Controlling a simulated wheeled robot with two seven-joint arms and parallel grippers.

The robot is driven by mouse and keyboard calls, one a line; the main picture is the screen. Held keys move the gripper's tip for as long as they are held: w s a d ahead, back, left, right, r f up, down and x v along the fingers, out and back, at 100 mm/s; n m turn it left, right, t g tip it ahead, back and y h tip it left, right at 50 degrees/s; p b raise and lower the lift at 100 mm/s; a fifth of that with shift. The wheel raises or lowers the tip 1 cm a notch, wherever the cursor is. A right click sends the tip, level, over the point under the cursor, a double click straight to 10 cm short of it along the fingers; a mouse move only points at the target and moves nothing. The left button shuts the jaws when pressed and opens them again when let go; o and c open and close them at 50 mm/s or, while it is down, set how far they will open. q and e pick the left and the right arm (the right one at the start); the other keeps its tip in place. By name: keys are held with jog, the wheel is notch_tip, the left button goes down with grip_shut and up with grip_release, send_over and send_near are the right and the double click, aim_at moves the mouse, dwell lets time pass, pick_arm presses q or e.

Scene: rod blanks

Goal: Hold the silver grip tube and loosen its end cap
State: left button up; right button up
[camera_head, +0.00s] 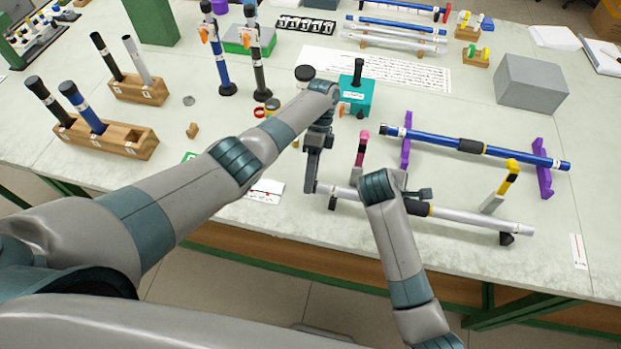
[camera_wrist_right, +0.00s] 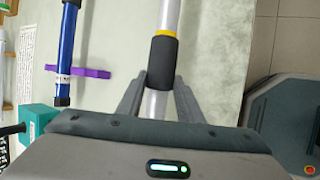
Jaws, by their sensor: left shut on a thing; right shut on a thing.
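The silver grip tube (camera_head: 470,218) lies roughly level on low black rests near the table's front edge. It has a black grip sleeve with a yellow ring, seen clearly in the right wrist view (camera_wrist_right: 163,62). My right gripper (camera_wrist_right: 158,95) is shut on the tube beside the sleeve, one finger on each side. In the head view my right gripper (camera_head: 415,196) partly covers the tube's middle. My left gripper (camera_head: 312,186) is shut at the tube's left end, where the end cap sits. Its fingers hide most of that end, so the cap's seating cannot be seen.
A blue tube (camera_head: 500,152) rests on purple stands (camera_head: 543,170) just behind. A pink-handled tool (camera_head: 361,150) and a yellow-handled tool (camera_head: 507,180) stand close by the silver tube. A teal block (camera_head: 357,97) and a grey box (camera_head: 530,85) stand further back. Wooden racks (camera_head: 120,140) are at left.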

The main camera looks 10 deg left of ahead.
pick_arm(q)
jog(key=shift+g, duration=0.4)
jog(key=shift+r, duration=0.1)
jog(key=o, duration=1.1)
jog(key=shift+c, duration=0.2)
jog(key=v, duration=0.7)
jog(key=shift+w+r, duration=0.1)
jog(key=shift+r, duration=0.05)
